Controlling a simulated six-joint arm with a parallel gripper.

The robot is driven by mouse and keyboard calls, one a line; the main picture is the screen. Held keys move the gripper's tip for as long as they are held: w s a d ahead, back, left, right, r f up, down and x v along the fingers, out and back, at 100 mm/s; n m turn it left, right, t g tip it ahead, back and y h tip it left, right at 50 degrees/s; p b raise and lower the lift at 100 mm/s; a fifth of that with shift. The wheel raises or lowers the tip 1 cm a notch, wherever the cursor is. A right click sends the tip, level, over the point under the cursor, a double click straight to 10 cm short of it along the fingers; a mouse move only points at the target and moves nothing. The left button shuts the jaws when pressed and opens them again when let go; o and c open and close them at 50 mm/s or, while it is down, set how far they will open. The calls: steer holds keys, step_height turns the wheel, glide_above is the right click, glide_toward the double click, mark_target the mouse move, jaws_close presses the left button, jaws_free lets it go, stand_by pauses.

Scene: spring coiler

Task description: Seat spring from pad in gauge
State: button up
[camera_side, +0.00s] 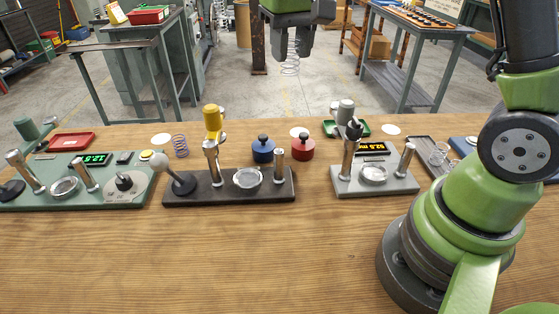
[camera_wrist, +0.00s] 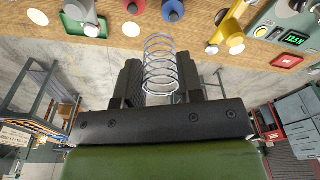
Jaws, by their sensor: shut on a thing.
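A silvery wire spring (camera_side: 290,62) hangs upright below my gripper (camera_side: 292,46), high above the back of the wooden bench. In the wrist view the spring (camera_wrist: 160,50) stands between the two dark fingers of my gripper (camera_wrist: 159,82), which are shut on it. Three stations stand on the bench: a green one (camera_side: 112,187) at left, a dark one (camera_side: 222,195) in the middle with a yellow-topped post, and a light grey one (camera_side: 345,184) at right with a lit display. Each has a round glassy dish. Which is the gauge is unclear.
White round pads (camera_side: 390,129) lie along the back of the bench. Blue (camera_side: 263,150) and red (camera_side: 302,149) knobbed pots stand between stations. A dark tray (camera_side: 420,150) holds clear coils. The front bench is clear.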

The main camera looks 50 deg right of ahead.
steer(key=d+f+m, duration=0.3)
steer(key=d+f, duration=0.1)
steer(key=d, duration=0.4)
steer(key=d+f+m, duration=0.3)
steer(key=d, duration=0.6)
steer(key=shift+s+d+f+m+g+h, duration=0.15)
steer(key=shift+s+d+f+m, duration=0.8)
steer(key=shift+s+d+f, duration=1.25)
steer(key=shift+s+d+f+m+g+h, duration=0.15)
steer(key=shift+s+d+f+m, duration=0.95)
steer(key=shift+d+f, duration=2)
steer(key=shift+s+d+f+m+g+h, duration=0.15)
steer(key=shift+s+d+f+m, duration=0.6)
steer(key=shift+s+d+f, duration=1.55)
steer(key=shift+w+d+f, duration=0.4)
steer(key=shift+d+f, duration=0.15)
steer(key=shift+f, duration=0.2)
